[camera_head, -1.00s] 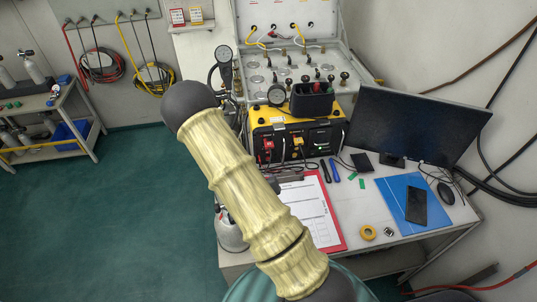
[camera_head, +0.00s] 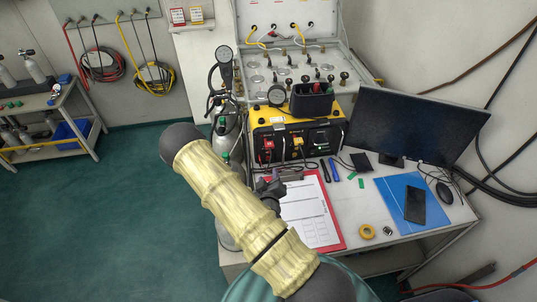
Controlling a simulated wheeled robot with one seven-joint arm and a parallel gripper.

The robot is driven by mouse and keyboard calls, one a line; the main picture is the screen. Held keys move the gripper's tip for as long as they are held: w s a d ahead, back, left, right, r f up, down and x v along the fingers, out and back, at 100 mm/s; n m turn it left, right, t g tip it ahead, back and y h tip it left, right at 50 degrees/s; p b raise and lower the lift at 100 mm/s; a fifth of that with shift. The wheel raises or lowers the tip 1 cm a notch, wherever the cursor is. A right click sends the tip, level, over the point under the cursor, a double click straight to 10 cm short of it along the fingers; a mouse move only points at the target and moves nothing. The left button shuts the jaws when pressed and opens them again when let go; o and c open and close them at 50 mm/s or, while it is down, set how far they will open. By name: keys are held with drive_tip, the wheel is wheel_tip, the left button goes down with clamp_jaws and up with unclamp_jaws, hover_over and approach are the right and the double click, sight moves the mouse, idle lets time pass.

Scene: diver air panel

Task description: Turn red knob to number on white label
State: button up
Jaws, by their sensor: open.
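A small red part (camera_head: 267,145), which looks like the red knob, is on the dark front of the yellow-topped unit (camera_head: 262,114) on the desk. Its setting is too small to read. A red-and-white label (camera_head: 178,16) is on the wall ledge at the top; its number cannot be read. I cannot tell if it is the white label. My gripper (camera_head: 270,190) shows as a dark shape past the arm, over the clipboard's top-left corner, below the red part and apart from it. It is open, and nothing shows in it. My arm partly hides it.
A red clipboard (camera_head: 326,222) with paper lies on the desk. A monitor (camera_head: 415,120) and a blue folder (camera_head: 391,189) are to the right. A grey cylinder (camera_head: 226,125) stands left of the unit. A black bin (camera_head: 311,101) sits on the unit. The green floor at left is clear.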

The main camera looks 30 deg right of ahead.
sight(269, 152)
drive_tip(key=p+x, duration=0.5)
drive_tip(key=x, duration=1.1)
drive_tip(key=shift+s+f, duration=0.1)
clamp_jaws()
